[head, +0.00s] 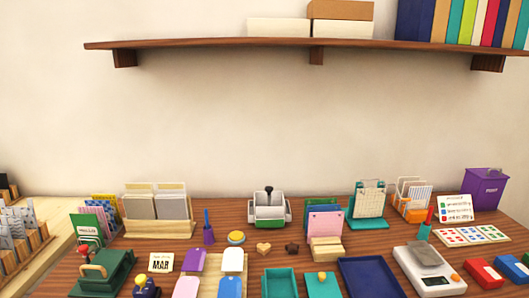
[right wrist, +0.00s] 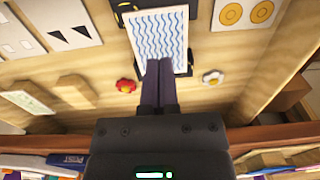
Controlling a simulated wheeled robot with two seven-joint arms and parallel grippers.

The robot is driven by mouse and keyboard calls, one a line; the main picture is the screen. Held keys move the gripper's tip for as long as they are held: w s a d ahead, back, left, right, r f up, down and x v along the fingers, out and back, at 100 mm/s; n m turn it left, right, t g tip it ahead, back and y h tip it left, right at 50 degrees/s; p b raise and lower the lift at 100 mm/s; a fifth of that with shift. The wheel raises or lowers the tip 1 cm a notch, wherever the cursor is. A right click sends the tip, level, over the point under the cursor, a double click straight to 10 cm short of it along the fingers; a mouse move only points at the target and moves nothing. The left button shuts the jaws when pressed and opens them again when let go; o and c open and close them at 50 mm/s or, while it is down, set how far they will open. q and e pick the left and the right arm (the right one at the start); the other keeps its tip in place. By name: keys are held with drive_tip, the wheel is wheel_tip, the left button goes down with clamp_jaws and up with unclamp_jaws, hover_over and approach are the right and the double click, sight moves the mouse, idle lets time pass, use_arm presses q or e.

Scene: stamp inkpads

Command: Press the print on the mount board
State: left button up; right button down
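In the right wrist view, a white print with blue wavy lines (right wrist: 158,38) lies over a dark board (right wrist: 190,72), whose black parts show at the print's edges. I cannot tell whether this dark board is the mount board. My right gripper (right wrist: 166,64) has its two dark fingers together, with nothing seen between them. The fingertips overlap the lower part of the print in the picture; whether they touch it I cannot tell. My left gripper is in no view.
Near the fingers are a red knob (right wrist: 126,86) and a white flower-like piece with a yellow centre (right wrist: 213,78). A card with yellow rings (right wrist: 245,14) lies at upper right.

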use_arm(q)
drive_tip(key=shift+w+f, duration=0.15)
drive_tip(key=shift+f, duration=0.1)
use_arm(e)
drive_tip(key=shift+f, duration=0.45)
use_arm(q)
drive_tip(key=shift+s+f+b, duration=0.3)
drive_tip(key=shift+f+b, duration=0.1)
drive_tip(key=shift+b, duration=0.3)
use_arm(e)
drive_tip(key=shift+f, duration=0.65)
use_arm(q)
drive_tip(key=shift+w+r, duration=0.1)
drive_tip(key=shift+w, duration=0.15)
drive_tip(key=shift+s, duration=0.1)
use_arm(e)
drive_tip(key=shift+s+f, duration=0.1)
idle(0.4)
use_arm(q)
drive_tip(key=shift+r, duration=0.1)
